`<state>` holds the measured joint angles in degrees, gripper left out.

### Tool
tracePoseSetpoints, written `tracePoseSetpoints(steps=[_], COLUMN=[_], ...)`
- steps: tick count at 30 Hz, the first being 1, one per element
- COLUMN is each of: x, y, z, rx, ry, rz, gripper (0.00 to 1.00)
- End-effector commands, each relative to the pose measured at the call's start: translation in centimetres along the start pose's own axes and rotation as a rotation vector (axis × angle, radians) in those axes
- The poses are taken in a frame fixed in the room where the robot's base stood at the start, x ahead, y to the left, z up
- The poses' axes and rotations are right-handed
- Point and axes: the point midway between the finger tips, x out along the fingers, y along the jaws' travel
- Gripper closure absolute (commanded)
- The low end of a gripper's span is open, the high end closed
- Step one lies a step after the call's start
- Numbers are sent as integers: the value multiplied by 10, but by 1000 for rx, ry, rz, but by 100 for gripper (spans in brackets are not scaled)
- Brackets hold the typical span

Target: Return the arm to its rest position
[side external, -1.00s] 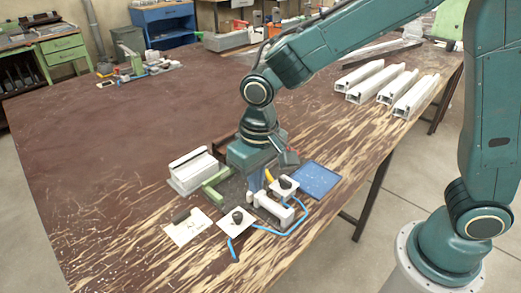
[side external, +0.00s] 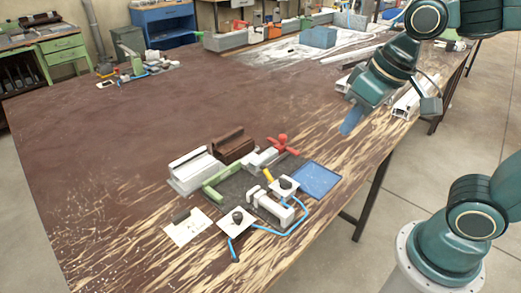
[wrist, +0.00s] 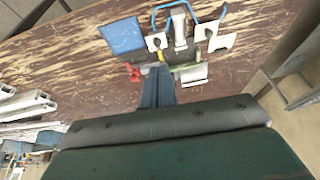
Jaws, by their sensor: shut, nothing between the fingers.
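My gripper (side external: 350,122) is up in the air at the right of the side view, above the table's right part and in front of the white profiles. Its blue fingers are together with nothing between them; they also show in the wrist view (wrist: 158,85). The clamp fixture (side external: 240,185) stands on the table to the lower left of my gripper, well apart from it. It has a red handle (side external: 281,144), a green bar (side external: 213,193) and a brown block (side external: 230,146). In the wrist view the fixture (wrist: 188,68) lies beyond the fingertips.
White profiles (side external: 413,100) lie at the table's right edge, partly hidden behind my arm. A blue pad (side external: 316,180) lies beside the fixture. White plates with black knobs (side external: 237,218) and a blue hose (side external: 268,231) are in front. The table's middle left (side external: 110,130) is clear.

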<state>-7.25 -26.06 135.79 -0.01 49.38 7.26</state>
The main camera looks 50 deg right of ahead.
Motion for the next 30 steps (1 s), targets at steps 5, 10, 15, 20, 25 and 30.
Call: tracePoseSetpoints(steps=[5,10,15,20,25,30], x=[-17,-26,-29,-30,-30,-30], y=[15,25,29,30,30,30], z=[23,42,51,54,54,54], rx=[-1,-6,-10,-11,-11,-11], ry=[63,105,127,130,130,130], rz=[16,33,43,45,45,45], gripper=[100,100,100,100,100,100])
